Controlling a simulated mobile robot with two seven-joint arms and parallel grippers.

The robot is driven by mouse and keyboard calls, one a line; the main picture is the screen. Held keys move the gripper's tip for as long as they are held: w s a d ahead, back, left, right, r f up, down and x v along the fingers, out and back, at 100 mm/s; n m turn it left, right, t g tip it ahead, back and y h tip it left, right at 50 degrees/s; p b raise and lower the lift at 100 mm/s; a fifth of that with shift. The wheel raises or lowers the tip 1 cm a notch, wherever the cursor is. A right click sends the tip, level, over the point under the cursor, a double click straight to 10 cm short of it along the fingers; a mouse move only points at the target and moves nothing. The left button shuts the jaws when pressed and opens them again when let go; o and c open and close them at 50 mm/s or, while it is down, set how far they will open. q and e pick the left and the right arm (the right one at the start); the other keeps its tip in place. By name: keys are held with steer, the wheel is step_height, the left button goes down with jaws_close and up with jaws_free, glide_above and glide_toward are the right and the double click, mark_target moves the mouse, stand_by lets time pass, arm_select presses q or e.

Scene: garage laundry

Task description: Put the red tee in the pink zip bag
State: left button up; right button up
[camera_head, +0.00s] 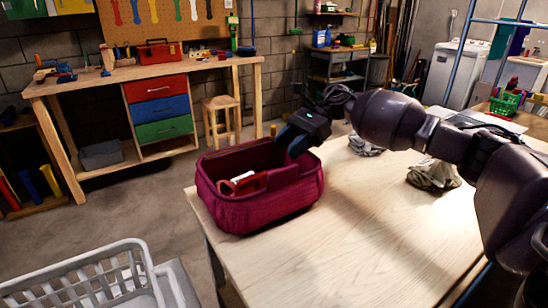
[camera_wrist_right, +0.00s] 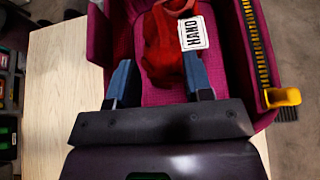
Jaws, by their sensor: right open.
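The pink zip bag (camera_head: 262,207) stands open near the left corner of the wooden table. The red tee (camera_head: 250,184), with a white patch, lies inside it and is partly hidden by the bag's walls. In the right wrist view the tee (camera_wrist_right: 163,47) rests on the bag's pink floor (camera_wrist_right: 122,38). My right gripper (camera_head: 296,150) is at the bag's far right rim, pointing into it. In the right wrist view this gripper (camera_wrist_right: 160,77) is open, its blue fingers apart, with the tee just beyond and between the tips. My left gripper is not in view.
The bag's yellow zip (camera_wrist_right: 256,45) and pull (camera_wrist_right: 283,97) run along one rim. Crumpled grey cloths (camera_head: 434,177) lie on the table (camera_head: 385,235) farther right. The table's front is clear. A white laundry basket (camera_head: 85,275) stands at lower left. A workbench (camera_head: 135,72) is behind.

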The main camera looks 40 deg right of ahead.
steer(key=shift+v, duration=1.05)
